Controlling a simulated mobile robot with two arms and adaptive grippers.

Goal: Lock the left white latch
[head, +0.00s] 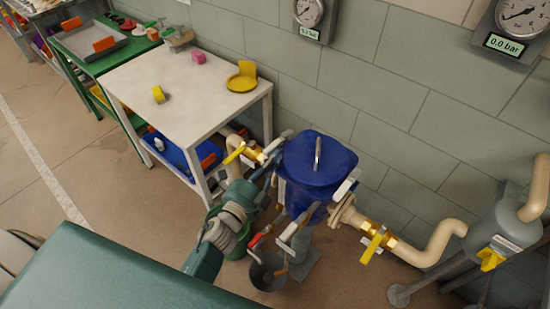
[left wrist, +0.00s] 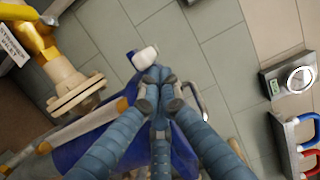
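The blue vessel (head: 305,190) has a round blue lid (head: 318,150) with a metal handle. The left white latch (head: 275,145) is at the lid's left side, partly hidden by my left gripper (head: 271,168). A second white latch (head: 347,186) is at the vessel's right side, and another pale lever (head: 288,234) is at its front. In the left wrist view, the fingers of my left gripper (left wrist: 160,82) are drawn together, with a white latch end (left wrist: 146,57) just beyond the tips. I cannot tell whether they touch. My right gripper is not in view.
A white-topped table (head: 185,90) stands left of the vessel. Pipes with yellow-handled valves (head: 374,243) leave both vessel sides. A red handle (head: 260,237) and dark bucket (head: 267,272) are in front. Gauges (head: 309,14) hang on the tiled wall.

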